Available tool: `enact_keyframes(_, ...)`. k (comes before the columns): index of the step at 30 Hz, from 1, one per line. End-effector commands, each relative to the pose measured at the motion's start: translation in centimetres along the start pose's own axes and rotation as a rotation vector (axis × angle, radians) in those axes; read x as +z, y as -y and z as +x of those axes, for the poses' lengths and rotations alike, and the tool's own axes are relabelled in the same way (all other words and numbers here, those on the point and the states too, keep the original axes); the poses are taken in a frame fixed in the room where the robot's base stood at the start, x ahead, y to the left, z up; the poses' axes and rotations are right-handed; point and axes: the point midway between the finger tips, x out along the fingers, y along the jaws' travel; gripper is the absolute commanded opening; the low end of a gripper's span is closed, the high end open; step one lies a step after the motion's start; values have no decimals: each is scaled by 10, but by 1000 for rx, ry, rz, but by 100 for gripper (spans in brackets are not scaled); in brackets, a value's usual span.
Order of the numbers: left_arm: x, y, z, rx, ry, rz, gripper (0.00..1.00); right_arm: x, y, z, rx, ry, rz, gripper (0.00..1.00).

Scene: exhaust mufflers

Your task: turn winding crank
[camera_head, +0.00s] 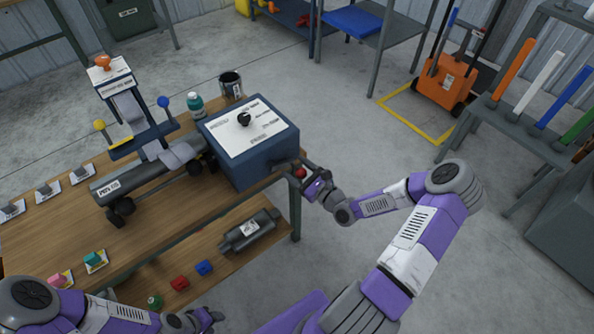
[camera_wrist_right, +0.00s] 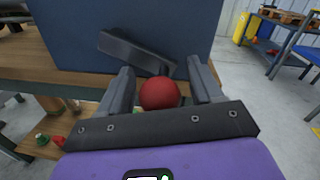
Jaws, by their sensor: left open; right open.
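The winding crank shows in the right wrist view as a dark flat arm (camera_wrist_right: 135,50) on the side of a blue box, with a red ball knob (camera_wrist_right: 160,93) at its end. In the head view the red knob (camera_head: 300,172) is at the box's right side. My right gripper (camera_wrist_right: 166,88) is open, with its fingers on either side of the knob; I cannot tell whether they touch it. It also shows in the head view (camera_head: 308,180). My left gripper (camera_head: 212,316) is open and empty near the bottom edge, away from the crank.
The blue box (camera_head: 250,172) stands at the workbench's right end, joined to a grey muffler (camera_head: 140,178). A mug (camera_head: 231,84) and a teal bottle (camera_head: 196,104) stand behind. A lower shelf holds another muffler (camera_head: 248,230) and small coloured blocks.

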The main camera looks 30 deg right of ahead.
Motion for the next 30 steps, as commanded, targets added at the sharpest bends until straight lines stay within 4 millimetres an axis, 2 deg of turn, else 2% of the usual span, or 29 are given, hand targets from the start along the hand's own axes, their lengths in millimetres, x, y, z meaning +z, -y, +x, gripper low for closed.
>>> enact_keyframes(7, 0, 0, 0, 0, 0, 0, 43, 0, 0, 1, -1, 0, 0, 65)
enact_keyframes(20, 0, 0, 0, 0, 0, 0, 43, 0, 0, 0, 1, -1, 0, 0)
enact_keyframes(30, 0, 0, -1, 0, 0, 0, 43, 0, -7, 1, 12, 4, 28, 0)
